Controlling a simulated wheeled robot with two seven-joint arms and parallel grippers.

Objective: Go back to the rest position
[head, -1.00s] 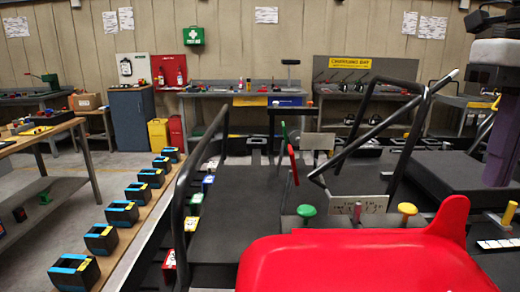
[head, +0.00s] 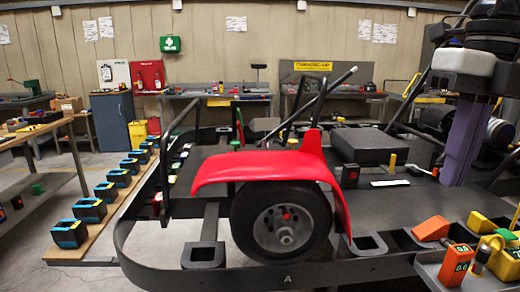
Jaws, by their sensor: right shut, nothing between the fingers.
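My right gripper (head: 455,178) hangs at the right of the head view, below a white cuff and a black wrist. Its long purple fingers point down, are shut together and hold nothing. The tips show in front of the dark kart deck; I cannot tell how far above it they are. My left gripper is not in view. The kart's red fender (head: 262,169) and its black-tyred wheel (head: 283,222) are left of my right gripper, clearly apart from it.
A dark kart stand (head: 190,275) fills the foreground. At the lower right are an orange meter (head: 457,265) and yellow-and-black tools. A plank (head: 75,252) with several black-and-blue holders lies at left. Workbenches line the back wall. Grey floor shows at left.

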